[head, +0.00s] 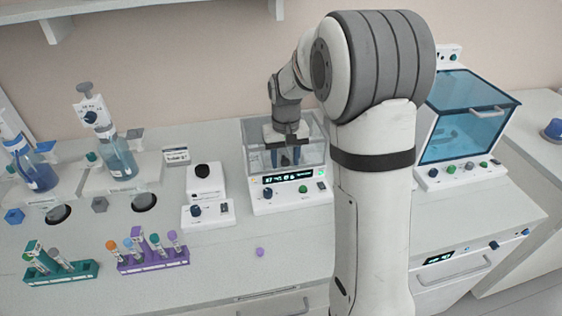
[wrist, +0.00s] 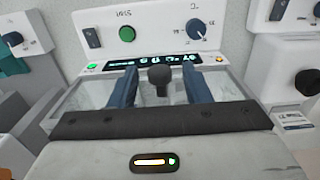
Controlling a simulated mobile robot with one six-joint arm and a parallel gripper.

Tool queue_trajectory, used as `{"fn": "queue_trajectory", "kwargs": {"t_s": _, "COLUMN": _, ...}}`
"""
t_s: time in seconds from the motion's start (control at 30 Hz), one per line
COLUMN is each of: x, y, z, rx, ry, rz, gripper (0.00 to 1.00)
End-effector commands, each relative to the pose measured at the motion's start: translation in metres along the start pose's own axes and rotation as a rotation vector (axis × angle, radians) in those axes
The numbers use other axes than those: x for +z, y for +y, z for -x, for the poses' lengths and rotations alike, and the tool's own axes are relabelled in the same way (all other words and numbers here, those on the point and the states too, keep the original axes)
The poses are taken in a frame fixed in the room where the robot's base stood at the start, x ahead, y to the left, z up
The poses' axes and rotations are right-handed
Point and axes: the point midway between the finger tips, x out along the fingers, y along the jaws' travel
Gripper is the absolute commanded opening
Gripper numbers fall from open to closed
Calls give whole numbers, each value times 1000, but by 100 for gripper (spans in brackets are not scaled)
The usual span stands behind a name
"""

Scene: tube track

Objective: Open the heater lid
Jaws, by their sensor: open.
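The heater (head: 290,195) is a white box with a lit green display, in the middle of the bench in the head view. Its clear lid (head: 256,140) appears closed. In the wrist view a black knob (wrist: 160,82) stands up at the lid's front edge, just before the display. My gripper (head: 285,160) is over the lid, pointing down. In the wrist view its two blue fingers are spread, one on each side of the knob, with visible gaps; the gripper (wrist: 158,90) is open and holds nothing.
A blue-lidded device (head: 462,125) stands to the right, behind my arm. A small stirrer-like unit (head: 207,198) is close on the left. Purple (head: 152,262) and green (head: 60,272) tube racks are at the front left. A purple cap (head: 260,252) lies on clear bench.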

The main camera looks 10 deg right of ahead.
Motion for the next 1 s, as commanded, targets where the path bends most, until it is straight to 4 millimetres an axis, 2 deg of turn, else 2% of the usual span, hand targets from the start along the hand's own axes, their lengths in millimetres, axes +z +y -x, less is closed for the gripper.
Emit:
{"fn": "queue_trajectory", "kwargs": {"t_s": 0.1, "x": 0, "y": 0, "z": 0, "rx": 0, "ry": 0, "rz": 0, "gripper": 42}}
{"fn": "queue_trajectory", "kwargs": {"t_s": 0.5, "x": 0, "y": 0, "z": 1, "rx": 0, "ry": 0, "rz": -1, "gripper": 11}}
{"fn": "queue_trajectory", "kwargs": {"t_s": 0.67, "x": -1, "y": 1, "z": 5, "rx": 0, "ry": 0, "rz": -1, "gripper": 11}}
{"fn": "queue_trajectory", "kwargs": {"t_s": 1.0, "x": -11, "y": 1, "z": 34, "rx": 0, "ry": 3, "rz": -2, "gripper": 11}}
